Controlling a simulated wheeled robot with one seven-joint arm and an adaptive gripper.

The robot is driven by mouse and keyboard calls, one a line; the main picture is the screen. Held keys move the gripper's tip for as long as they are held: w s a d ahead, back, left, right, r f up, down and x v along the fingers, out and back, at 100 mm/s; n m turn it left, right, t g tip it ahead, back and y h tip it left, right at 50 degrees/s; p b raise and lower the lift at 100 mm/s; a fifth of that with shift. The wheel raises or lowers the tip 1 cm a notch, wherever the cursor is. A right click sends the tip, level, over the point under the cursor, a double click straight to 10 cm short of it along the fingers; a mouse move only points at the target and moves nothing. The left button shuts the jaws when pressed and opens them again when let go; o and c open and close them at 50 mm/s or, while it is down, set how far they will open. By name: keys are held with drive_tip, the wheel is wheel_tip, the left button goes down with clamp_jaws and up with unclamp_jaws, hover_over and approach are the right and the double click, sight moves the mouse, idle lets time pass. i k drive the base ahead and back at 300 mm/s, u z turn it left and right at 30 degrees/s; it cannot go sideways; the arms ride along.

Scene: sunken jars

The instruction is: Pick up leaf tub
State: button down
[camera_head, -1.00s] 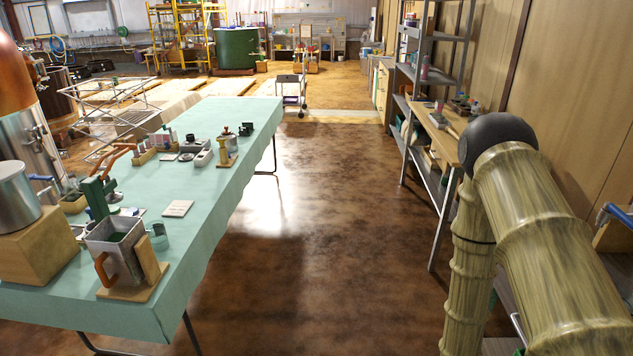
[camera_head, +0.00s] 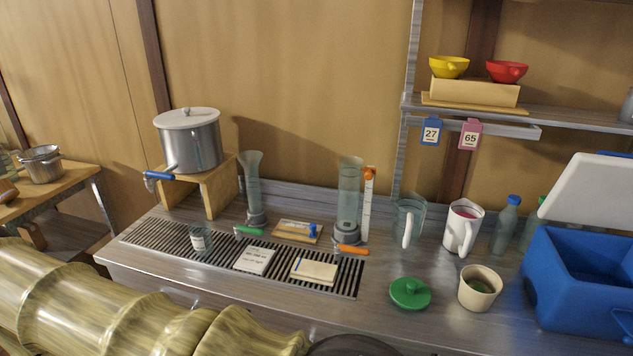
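A small beige tub (camera_head: 480,290) with something green inside stands upright and open at the front right of the metal counter. It looks like the leaf tub, but I see no label on it. A round green lid (camera_head: 410,294) with a knob lies on the counter just left of the tub, apart from it. My arm crosses the lower left of the view. My gripper is not in view.
A blue cooler (camera_head: 577,290) with a raised white lid stands close right of the tub. Behind are a white-handled pitcher (camera_head: 408,221), a mug (camera_head: 462,226) and a bottle (camera_head: 506,226). Tall glass cylinders (camera_head: 348,197) stand left, by a slotted drain grid (camera_head: 345,275).

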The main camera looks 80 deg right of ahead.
sight(480, 286)
drive_tip(key=z, duration=0.8)
drive_tip(key=k, duration=0.85)
drive_tip(key=z, duration=1.35)
